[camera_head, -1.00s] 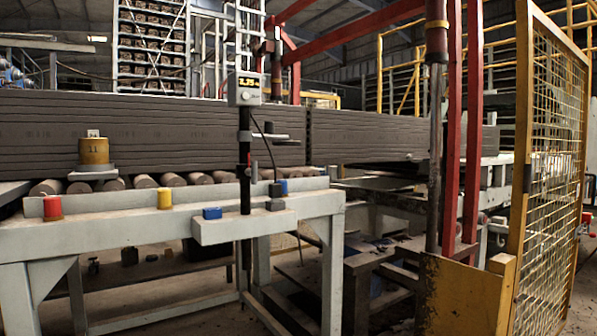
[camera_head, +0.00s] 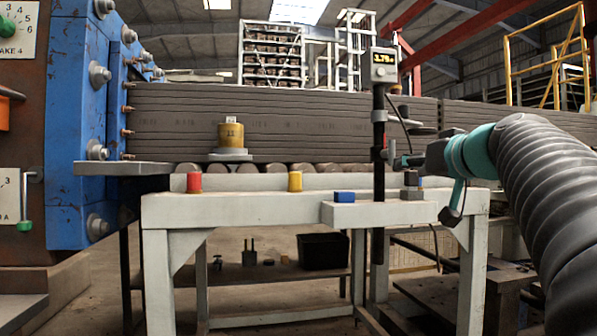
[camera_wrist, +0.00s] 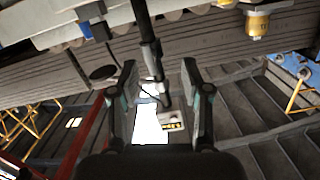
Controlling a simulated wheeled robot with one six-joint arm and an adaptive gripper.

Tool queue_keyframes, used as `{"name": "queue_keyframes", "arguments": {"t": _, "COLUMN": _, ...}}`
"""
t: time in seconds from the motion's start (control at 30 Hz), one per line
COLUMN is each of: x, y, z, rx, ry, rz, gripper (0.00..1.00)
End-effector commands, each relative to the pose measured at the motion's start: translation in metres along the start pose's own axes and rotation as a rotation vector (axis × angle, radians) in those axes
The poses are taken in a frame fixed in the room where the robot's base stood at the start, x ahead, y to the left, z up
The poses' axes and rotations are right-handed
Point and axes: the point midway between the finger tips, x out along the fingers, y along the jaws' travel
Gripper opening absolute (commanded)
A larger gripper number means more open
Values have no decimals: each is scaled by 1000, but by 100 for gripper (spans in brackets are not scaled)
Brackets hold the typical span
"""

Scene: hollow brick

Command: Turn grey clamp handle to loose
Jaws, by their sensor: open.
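A dark upright post (camera_head: 379,215) carries a grey display box (camera_head: 384,66) at its top. A small grey clamp (camera_head: 379,116) sits on the post below the box. I cannot clearly make out its handle. My gripper (camera_head: 394,156) comes in from the right, close to the post and lower than the clamp. In the wrist view my gripper (camera_wrist: 160,98) is open, its two fingers spread, with nothing held. The post (camera_wrist: 147,35) and a light clamp part (camera_wrist: 153,83) show between the fingers; contact cannot be told. The display box (camera_wrist: 172,122) is also there.
A pale bench (camera_head: 300,206) bears a red block (camera_head: 194,182), a yellow block (camera_head: 295,181) and a blue block (camera_head: 344,197). A brass weight (camera_head: 230,134) and blue machine (camera_head: 75,130) stand left.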

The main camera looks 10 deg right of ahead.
Motion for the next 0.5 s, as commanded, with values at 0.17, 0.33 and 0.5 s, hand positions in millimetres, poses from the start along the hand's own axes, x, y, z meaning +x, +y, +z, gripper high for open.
{"name": "queue_keyframes", "arguments": {"t": 0.17, "x": -4, "y": 20, "z": -32, "rx": -31, "ry": 97, "rz": 7, "gripper": 48}}
{"name": "queue_keyframes", "arguments": {"t": 0.33, "x": 6, "y": 21, "z": -39, "rx": -36, "ry": 110, "rz": 5, "gripper": 48}}
{"name": "queue_keyframes", "arguments": {"t": 0.5, "x": 34, "y": 20, "z": -40, "rx": -35, "ry": 107, "rz": 2, "gripper": 48}}
